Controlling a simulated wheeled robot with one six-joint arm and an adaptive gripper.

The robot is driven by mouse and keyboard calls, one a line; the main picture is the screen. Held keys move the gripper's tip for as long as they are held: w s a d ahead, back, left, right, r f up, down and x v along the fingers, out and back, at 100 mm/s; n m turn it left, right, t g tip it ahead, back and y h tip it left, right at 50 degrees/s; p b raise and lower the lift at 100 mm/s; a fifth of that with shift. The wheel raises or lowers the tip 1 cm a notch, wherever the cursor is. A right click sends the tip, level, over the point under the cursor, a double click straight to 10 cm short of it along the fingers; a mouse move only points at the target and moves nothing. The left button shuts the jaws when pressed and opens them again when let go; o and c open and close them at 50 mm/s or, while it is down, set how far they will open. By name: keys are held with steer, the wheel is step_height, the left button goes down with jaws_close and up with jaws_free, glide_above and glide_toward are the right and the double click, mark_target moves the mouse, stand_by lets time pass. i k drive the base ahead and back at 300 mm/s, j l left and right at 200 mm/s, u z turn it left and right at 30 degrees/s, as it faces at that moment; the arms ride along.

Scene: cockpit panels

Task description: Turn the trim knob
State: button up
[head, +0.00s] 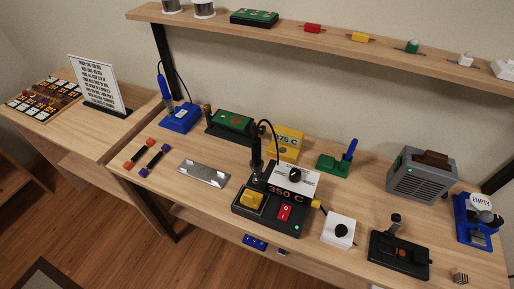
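Two black knobs show in the head view, and I cannot tell which is the trim knob. One round black knob (341,230) sits on top of a small white box (336,241) right of the soldering station, near the bench's front. The pointer directions are too small to read. My gripper is not in view.
The station has a yellow block (250,200), a red switch (284,212) and a cabled black iron (256,155) behind it. A black fixture (398,256) stands right of the white box. A grey box (421,175) and a blue stand (478,221) are farther right. An overhead shelf (380,50) spans the back.

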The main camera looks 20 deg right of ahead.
mark_target(316, 203)
steer(key=k+l, duration=0.3)
steer(key=k, duration=0.2)
steer(key=k+l, duration=0.35)
steer(key=k, duration=0.2)
